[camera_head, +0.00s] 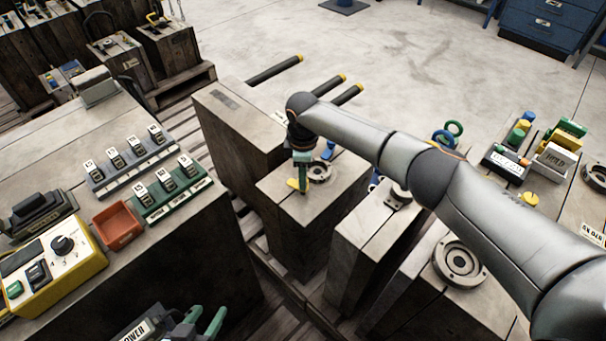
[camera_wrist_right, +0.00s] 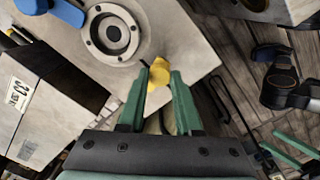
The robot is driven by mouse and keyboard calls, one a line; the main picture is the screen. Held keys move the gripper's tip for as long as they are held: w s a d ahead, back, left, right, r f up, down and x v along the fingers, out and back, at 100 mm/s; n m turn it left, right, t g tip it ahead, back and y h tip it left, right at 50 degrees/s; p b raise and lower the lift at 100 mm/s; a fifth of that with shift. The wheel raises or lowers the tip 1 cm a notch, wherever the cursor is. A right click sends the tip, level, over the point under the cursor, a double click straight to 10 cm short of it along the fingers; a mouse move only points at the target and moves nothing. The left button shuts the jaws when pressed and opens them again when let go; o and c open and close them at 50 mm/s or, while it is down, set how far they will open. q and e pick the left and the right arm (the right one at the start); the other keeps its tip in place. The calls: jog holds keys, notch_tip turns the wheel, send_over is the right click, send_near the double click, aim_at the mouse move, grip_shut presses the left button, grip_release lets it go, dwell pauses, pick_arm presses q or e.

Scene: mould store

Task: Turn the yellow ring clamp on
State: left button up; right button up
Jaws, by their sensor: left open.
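A yellow clamp piece (camera_head: 292,184) is at the near left corner of the middle block's top. It also shows in the right wrist view (camera_wrist_right: 160,74), beside a grey ring fitting (camera_wrist_right: 112,36). My right gripper (camera_head: 303,187) points down at the yellow piece. In the right wrist view its two green fingertips (camera_wrist_right: 160,79) stand one on each side of the yellow piece; whether they press on it I cannot tell. My left gripper (camera_head: 205,320) is open and empty at the bottom of the head view, well apart from the yellow piece.
A blue handle (camera_head: 328,150) stands behind the ring fitting. Another block with a ring fitting (camera_head: 460,262) stands to the right, under my right arm. The left bench holds a yellow control box (camera_head: 80,262), an orange-red tray (camera_head: 117,224) and numbered racks. Bars protrude behind the blocks.

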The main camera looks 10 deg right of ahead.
grip_shut()
